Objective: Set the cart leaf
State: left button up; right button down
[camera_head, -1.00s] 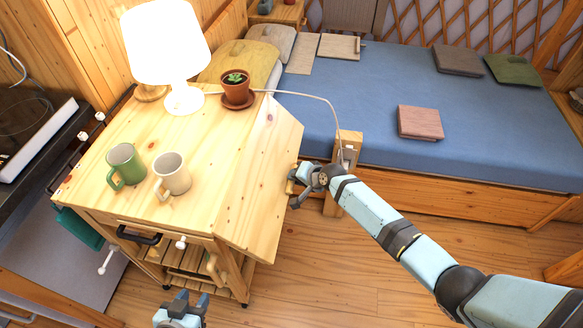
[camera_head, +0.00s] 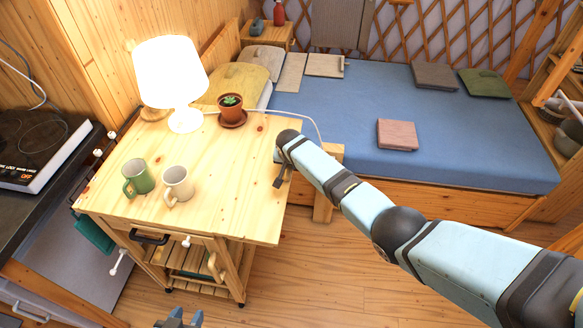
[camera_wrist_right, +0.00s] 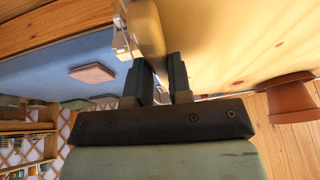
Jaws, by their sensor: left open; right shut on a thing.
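The wooden cart (camera_head: 150,213) stands at the left with its leaf (camera_head: 258,205) on its right side. The leaf looks about level with the top, with no clear step between them. My right gripper (camera_head: 281,176) is at the leaf's outer edge, partly hidden by its own arm. In the right wrist view the right gripper (camera_wrist_right: 162,78) is shut on a rounded wooden pull (camera_wrist_right: 146,28) at that edge. My left gripper (camera_head: 184,319) is open and empty at the bottom of the head view, low in front of the cart and mostly cut off.
A lit lamp (camera_head: 172,75), a potted plant (camera_head: 231,112), a green mug (camera_head: 137,178) and a beige mug (camera_head: 178,184) stand on the cart top. A white cord runs past the plant. A blue bed (camera_head: 340,120) lies behind. Floor at front right is clear.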

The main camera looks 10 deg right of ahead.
jog(key=shift+w+a+r+h+p, duration=0.1)
jog(key=shift+r+h+p, duration=0.25)
jog(key=shift+r, duration=0.4)
jog(key=c, duration=1.1)
grip_release()
jog(key=shift+o, duration=0.3)
jog(key=shift+r, duration=0.1)
jog(key=v, duration=1.3)
jog(key=shift+r+p, duration=0.3)
jog(key=shift+r, duration=0.1)
jog(key=shift+a, duration=0.1)
